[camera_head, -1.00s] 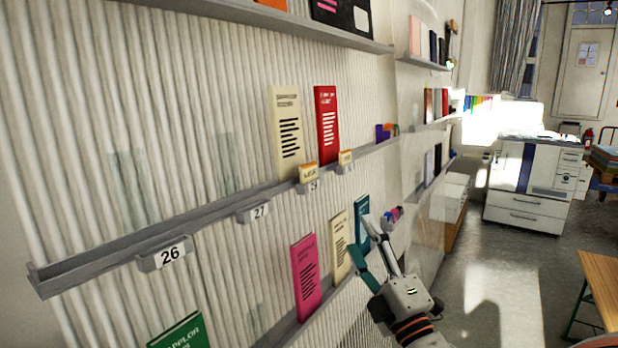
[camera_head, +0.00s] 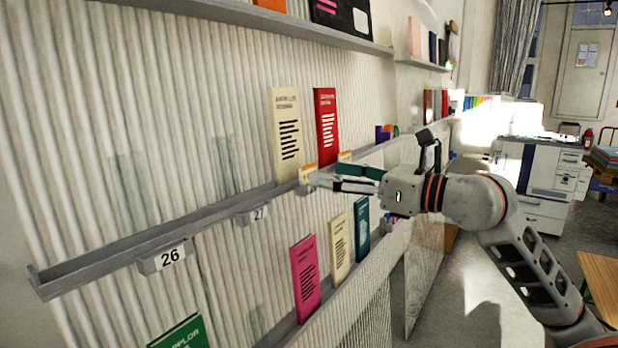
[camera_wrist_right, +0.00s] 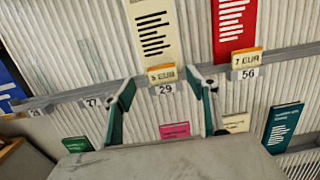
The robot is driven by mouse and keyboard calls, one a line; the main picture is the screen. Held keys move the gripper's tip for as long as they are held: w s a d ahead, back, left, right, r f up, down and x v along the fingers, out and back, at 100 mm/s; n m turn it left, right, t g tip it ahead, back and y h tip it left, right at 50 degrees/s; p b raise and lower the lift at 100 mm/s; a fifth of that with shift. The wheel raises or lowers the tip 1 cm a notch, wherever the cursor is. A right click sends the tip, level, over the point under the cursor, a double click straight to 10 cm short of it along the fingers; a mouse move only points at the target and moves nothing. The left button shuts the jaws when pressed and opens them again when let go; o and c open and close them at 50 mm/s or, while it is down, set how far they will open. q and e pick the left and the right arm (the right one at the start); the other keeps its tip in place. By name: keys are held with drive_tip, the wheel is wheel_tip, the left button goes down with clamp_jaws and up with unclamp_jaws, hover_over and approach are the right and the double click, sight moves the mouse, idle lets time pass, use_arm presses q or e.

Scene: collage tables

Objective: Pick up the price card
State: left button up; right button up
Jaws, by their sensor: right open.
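A small cream price card with an orange top, reading "5 EUR" (camera_wrist_right: 162,74), stands on the ledge above the number 29 tag, in front of a cream booklet (camera_wrist_right: 152,30). In the head view this card (camera_head: 306,174) is close to the fingertips. A second price card, "7 EUR" (camera_wrist_right: 247,58), stands to its right, before a red booklet (camera_head: 326,125); it also shows in the head view (camera_head: 345,156). My right gripper (camera_head: 326,176) is open and empty. In the right wrist view its green fingers (camera_wrist_right: 165,92) lie on either side of the 5 EUR card.
A grey ledge (camera_head: 110,238) with number tags runs along the ribbed wall. Below, pink (camera_head: 305,278), cream (camera_head: 339,249) and teal (camera_head: 362,228) booklets stand on a lower ledge. A white cabinet (camera_head: 545,225) stands at the far right.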

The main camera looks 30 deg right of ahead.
sight(309, 169)
drive_tip(key=shift+w+a, duration=0.3)
drive_tip(key=shift+w, duration=0.3)
drive_tip(key=x, duration=0.2)
drive_tip(key=p+x, duration=0.1)
drive_tip(key=x, duration=0.1)
drive_tip(key=shift+w+d+r+p, duration=0.1)
drive_tip(key=shift+d+r+p, duration=0.1)
drive_tip(key=shift+p, duration=0.1)
drive_tip(key=shift+w+a+f, duration=0.15)
drive_tip(key=shift+w+a, duration=0.15)
drive_tip(key=shift+w, duration=0.3)
drive_tip(key=c, duration=0.9)
